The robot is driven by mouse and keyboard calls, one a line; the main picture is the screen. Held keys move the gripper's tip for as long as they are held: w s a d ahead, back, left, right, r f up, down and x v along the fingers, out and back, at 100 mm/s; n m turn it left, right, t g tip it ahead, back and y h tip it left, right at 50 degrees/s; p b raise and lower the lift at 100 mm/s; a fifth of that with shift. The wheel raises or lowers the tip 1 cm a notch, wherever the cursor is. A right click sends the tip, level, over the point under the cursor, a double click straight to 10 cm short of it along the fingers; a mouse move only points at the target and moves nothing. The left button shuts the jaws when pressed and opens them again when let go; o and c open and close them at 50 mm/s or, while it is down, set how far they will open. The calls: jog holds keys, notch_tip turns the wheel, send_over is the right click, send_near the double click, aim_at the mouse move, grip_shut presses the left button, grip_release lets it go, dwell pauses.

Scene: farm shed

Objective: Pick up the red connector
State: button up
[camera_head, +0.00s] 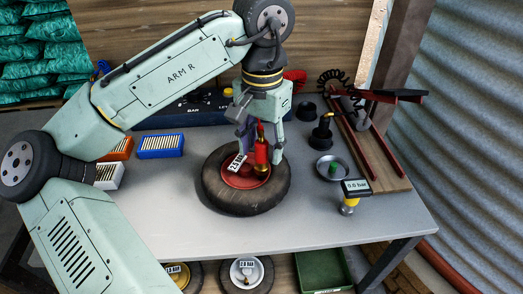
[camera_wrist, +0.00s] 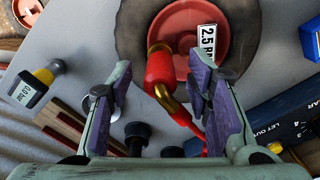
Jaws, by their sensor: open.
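The red connector (camera_head: 261,153) with a brass end stands on the red hub of a black wheel (camera_head: 215,196) on the table. In the wrist view the connector (camera_wrist: 163,72) shows red with brass fittings, and a red hose runs from it toward my gripper. My gripper (camera_head: 262,146) is open above the wheel, its fingers on either side of the connector. In the wrist view my gripper (camera_wrist: 160,84) has the connector in the gap between its purple-grey pads, nearer the right one. I see no clear contact. A "2.5 BAR" label (camera_wrist: 207,40) lies beside the connector on the hub.
A yellow gauge reading 0.0 bar (camera_head: 350,193), a metal dish (camera_head: 332,167) and dark caps stand right of the wheel. A dark blue box (camera_head: 190,117) is behind. Small boxes (camera_head: 160,146) are at left. The front of the table is clear.

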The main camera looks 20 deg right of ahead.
jog(key=shift+f, duration=0.35)
grip_shut()
dwell(0.4)
